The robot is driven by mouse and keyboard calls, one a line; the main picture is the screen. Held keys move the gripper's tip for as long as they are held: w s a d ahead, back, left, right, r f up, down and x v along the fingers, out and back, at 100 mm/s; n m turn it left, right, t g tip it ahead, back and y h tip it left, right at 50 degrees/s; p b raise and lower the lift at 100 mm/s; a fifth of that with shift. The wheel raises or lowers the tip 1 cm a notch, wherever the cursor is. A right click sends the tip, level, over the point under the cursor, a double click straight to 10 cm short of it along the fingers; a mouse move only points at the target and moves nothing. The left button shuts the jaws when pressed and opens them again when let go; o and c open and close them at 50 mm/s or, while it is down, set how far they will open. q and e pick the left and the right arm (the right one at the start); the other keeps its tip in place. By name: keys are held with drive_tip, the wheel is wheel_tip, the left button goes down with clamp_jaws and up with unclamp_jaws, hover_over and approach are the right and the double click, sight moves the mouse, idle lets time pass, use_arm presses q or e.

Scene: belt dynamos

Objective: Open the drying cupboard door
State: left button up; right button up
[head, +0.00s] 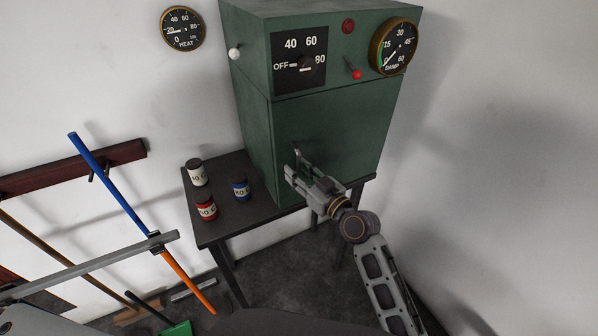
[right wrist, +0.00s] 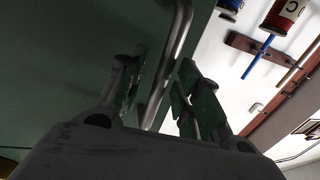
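The green drying cupboard (head: 316,55) stands on a dark table against the wall. Its door (head: 340,125) is the plain lower front panel and looks closed. A metal bar handle (head: 297,153) sits at the door's left side, partly hidden by my gripper in the head view. My right gripper (head: 293,172) is at this handle. In the right wrist view the handle (right wrist: 168,60) passes between the two fingers of the right gripper (right wrist: 160,92), which stand apart with gaps beside the bar. My left gripper does not show.
A dial panel (head: 299,61), a red-knobbed lever (head: 355,73) and a damp gauge (head: 394,46) sit above the door.

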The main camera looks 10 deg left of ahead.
clamp_jaws()
idle(0.3)
idle(0.4)
